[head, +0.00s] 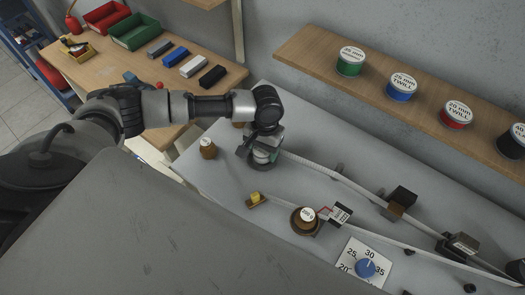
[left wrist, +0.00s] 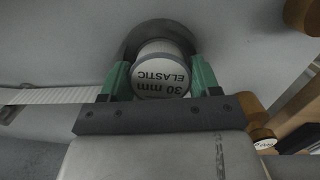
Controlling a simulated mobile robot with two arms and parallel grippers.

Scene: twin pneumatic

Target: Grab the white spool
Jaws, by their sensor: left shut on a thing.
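The white spool (left wrist: 161,72) shows in the left wrist view with its label reading "30 mm ELASTIC" upside down. It sits on a dark round base. My left gripper (left wrist: 160,85) has its green fingers on both sides of the spool and is shut on it. In the head view my left gripper (head: 262,152) is over the spool (head: 263,155), which is mostly hidden by the gripper. A white elastic band (head: 325,175) runs from the spool to the right across the grey table. My right gripper is not in view.
A brown knob (head: 208,148) stands left of the gripper. Green (head: 350,61), blue (head: 401,87), red (head: 455,114) and black spools stand on the wooden shelf behind.

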